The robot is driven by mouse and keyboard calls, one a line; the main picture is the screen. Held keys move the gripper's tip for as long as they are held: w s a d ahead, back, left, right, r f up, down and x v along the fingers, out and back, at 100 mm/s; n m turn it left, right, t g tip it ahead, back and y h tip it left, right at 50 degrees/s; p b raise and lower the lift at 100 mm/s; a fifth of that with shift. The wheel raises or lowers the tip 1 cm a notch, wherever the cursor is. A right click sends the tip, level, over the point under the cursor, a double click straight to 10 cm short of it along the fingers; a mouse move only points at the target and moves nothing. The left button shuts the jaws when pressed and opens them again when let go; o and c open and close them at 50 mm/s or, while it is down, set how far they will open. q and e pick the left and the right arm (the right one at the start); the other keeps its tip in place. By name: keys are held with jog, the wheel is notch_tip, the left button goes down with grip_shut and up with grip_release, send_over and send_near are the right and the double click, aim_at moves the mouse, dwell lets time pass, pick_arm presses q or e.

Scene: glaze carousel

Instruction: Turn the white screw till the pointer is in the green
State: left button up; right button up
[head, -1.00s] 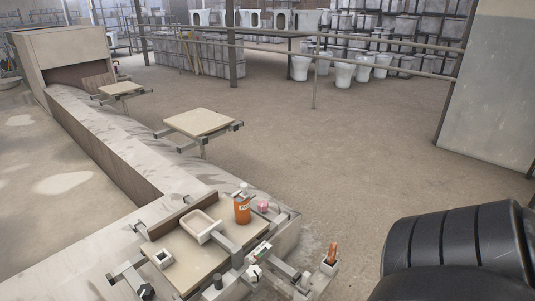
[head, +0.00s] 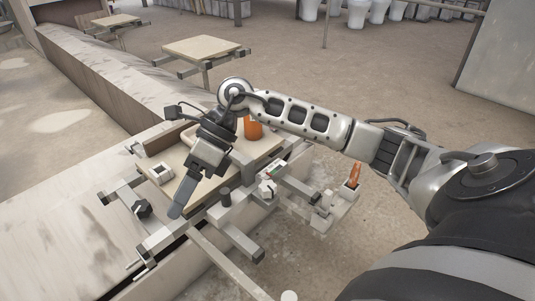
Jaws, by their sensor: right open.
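The white screw (head: 267,188) is a small white knob on the front side of the metal fixture. A small pale plate with green and red marks (head: 273,171) sits just above it; the pointer is too small to read. My right gripper (head: 178,208) reaches in from the right over the fixture and points down-left. It is open, with no object visible in it, and is left of the white screw, apart from it. My right forearm and wrist hide part of the wooden board and what stands on it. My left gripper is out of view.
An orange jar (head: 253,129) stands behind my wrist. A small holder with an orange-handled tool (head: 354,176) is at right. Metal bars stick out forward. Open floor lies right.

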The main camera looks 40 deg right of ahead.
jog(key=w+d+f+t+h+b, duration=0.1)
jog(key=d+h, duration=0.2)
jog(key=d, duration=0.4)
jog(key=w+d+h+b, duration=0.2)
jog(key=d+h, duration=0.1)
jog(key=d, duration=0.3)
jog(key=r+h+b, duration=0.1)
jog(key=r+h, duration=0.1)
jog(key=h, duration=0.2)
send_over(267, 185)
jog(key=shift+m, duration=0.4)
notch_tip(267, 185, down, 15)
jog(key=b, duration=0.5)
jog(key=shift+s+f, duration=0.1)
jog(key=shift+f, duration=0.15)
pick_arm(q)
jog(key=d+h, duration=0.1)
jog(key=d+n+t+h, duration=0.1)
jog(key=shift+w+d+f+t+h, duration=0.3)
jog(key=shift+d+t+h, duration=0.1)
pick_arm(e)
jog(key=c, duration=1)
